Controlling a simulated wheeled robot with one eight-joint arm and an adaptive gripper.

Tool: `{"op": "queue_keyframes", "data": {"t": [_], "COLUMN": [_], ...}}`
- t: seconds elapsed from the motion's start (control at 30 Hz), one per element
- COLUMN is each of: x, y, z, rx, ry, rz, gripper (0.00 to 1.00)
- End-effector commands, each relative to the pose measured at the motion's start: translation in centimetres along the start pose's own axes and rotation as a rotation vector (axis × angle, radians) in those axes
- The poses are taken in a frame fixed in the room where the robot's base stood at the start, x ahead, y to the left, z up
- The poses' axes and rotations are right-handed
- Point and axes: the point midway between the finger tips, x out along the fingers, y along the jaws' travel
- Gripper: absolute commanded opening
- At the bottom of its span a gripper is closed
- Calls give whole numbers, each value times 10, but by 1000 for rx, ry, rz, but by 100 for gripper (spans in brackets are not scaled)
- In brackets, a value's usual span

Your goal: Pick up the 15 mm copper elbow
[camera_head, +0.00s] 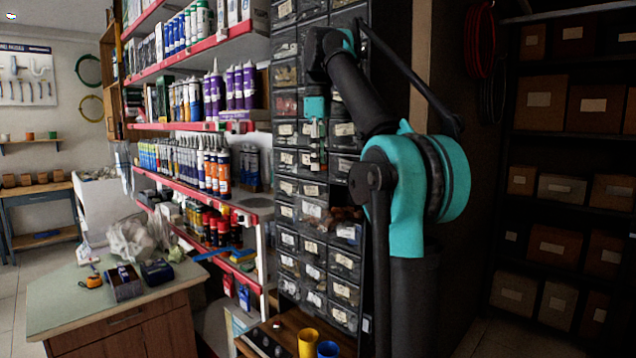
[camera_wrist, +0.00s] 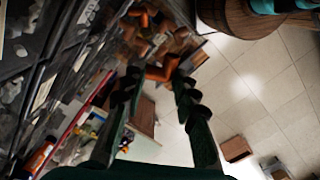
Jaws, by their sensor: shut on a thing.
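My gripper (camera_wrist: 158,84) points at an open drawer of copper fittings (camera_wrist: 168,40) in the wrist view. An orange-brown copper elbow (camera_wrist: 163,70) sits between its fingertips, and the fingers are shut on it. It is close to the other fittings, and I cannot tell whether it touches them. In the head view my gripper (camera_head: 315,160) hangs down in front of the drawer cabinet, just above the pulled-out drawer (camera_head: 318,212). Brown fittings (camera_head: 347,214) show there. The held elbow cannot be made out in that view.
The dark cabinet of small labelled drawers (camera_head: 342,265) stands right behind my gripper. Shelves of bottles and tubes (camera_head: 205,165) are to the left. A blue cup (camera_head: 327,349) and a yellow cup (camera_head: 307,343) stand below. The wrist view shows open tiled floor (camera_wrist: 262,85).

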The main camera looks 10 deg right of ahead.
Motion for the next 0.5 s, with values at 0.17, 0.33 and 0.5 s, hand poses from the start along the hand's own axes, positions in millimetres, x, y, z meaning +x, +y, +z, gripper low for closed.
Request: {"op": "queue_keyframes", "data": {"t": [0.17,0.33,0.5], "x": [-35,-55,-66], "y": [1,2,1], "z": [0,-1,0], "rx": [0,0,0], "ry": [0,0,0], "rz": [0,0,0], "gripper": [10,10,10]}}
